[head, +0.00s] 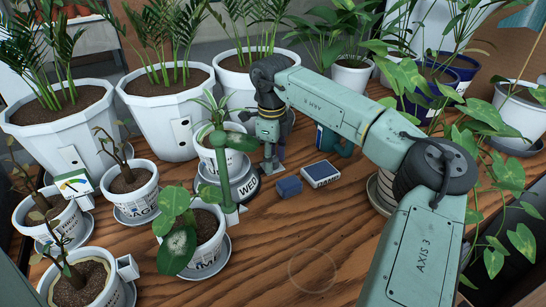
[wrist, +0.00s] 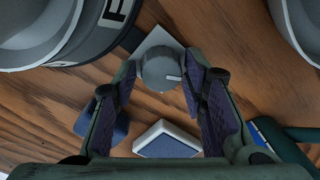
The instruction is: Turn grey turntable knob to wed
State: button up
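The grey turntable (head: 236,190) stands under a potted plant on the wooden table; "WE" shows on its rim. Its round grey knob (wrist: 158,72) sits on a pale square plate (wrist: 160,42) beside the turntable in the wrist view. The knob's white pointer line points right. My gripper (wrist: 158,68) is around the knob, one finger on each side. The left fingertip looks slightly apart from it; whether the right one touches I cannot tell. In the head view my gripper (head: 270,172) points down just right of the turntable and hides the knob.
A small blue block (head: 289,187) and a blue-and-white box (head: 321,174) lie close right of my gripper. A teal tool (head: 332,142) lies behind them. Several white pots crowd the left and back. The front middle of the table (head: 290,240) is clear.

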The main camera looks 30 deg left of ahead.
jog(key=c, duration=0.8)
jog(key=shift+o, duration=0.2)
jog(key=shift+m, duration=0.4)
jog(key=shift+s+m+b, duration=0.1)
jog(key=shift+m+b, duration=0.25)
jog(key=shift+m, duration=2.15)
jog(key=o, duration=1.1)
jog(key=shift+o, duration=0.2)
